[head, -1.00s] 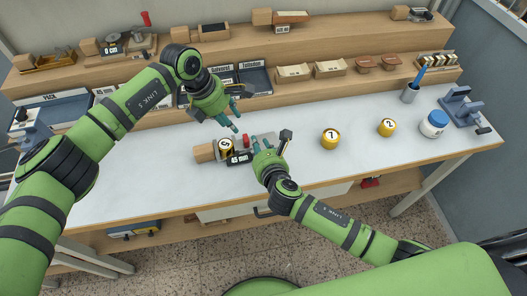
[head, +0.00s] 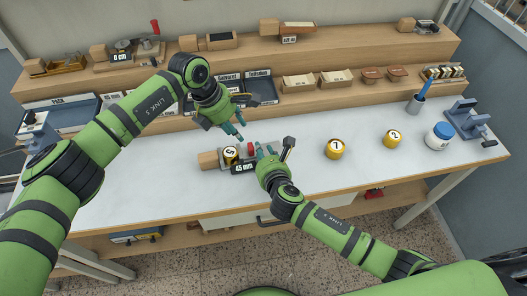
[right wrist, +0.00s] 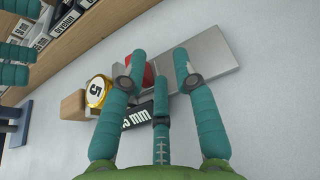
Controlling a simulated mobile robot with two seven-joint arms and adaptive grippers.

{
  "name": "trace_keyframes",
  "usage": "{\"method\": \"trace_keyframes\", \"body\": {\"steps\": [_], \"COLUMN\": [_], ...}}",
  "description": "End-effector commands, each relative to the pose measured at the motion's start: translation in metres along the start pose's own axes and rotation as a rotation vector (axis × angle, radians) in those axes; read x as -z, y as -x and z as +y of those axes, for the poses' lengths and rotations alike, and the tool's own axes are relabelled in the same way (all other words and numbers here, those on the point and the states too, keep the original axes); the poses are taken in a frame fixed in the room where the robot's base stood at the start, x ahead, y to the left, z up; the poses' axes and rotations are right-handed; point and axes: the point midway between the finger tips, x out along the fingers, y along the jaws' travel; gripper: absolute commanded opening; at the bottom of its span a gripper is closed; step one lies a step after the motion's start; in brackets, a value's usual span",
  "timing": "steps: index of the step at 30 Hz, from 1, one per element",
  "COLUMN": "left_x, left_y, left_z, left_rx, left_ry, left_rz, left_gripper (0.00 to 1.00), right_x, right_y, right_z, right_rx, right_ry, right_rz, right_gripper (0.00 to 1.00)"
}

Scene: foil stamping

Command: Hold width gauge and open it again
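The width gauge (head: 208,160) lies on the white table, with a wooden block at its left end, a red part (head: 250,148), a metal plate (right wrist: 207,56) and a black "45 mm" display (head: 244,168). A yellow tin marked 5 (head: 231,154) sits in the gauge next to the block; it also shows in the right wrist view (right wrist: 97,91). My right gripper (head: 264,151) is over the gauge's right part, fingers apart, with the red part partly visible between them; contact is unclear. My left gripper (head: 240,131) hovers behind the gauge, fingers apart and empty.
Yellow tins marked 1 (head: 334,149) and 2 (head: 392,138) stand to the right. A blue-lidded jar (head: 439,136), a cup (head: 416,104) and a blue-grey device (head: 465,117) stand at the right end. Shelves (head: 330,98) with trays run behind. The front left table is clear.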

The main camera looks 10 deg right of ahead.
Motion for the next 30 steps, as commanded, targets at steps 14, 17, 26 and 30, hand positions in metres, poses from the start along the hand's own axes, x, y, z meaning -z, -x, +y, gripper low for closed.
{"method": "trace_keyframes", "body": {"steps": [14,17,26,30], "left_x": [0.000,0.000,0.000,0.000], "left_y": [0.000,0.000,0.000,0.000], "left_z": [0.000,0.000,0.000,0.000], "left_rx": [0.000,0.000,0.000,0.000], "left_ry": [0.000,0.000,0.000,0.000], "left_rz": [0.000,0.000,0.000,0.000], "left_gripper": [0.39,0.39,0.39,0.39], "right_x": [0.001,0.001,0.000,0.000], "right_y": [0.046,0.068,0.114,0.120], "right_z": [0.000,0.000,0.000,0.000], "right_rx": [-0.002,-0.003,-0.001,0.000], "right_ry": [0.001,0.001,0.000,0.000], "right_rz": [0.001,0.002,0.001,0.000], "right_gripper": [0.29,0.29,0.29,0.29]}}
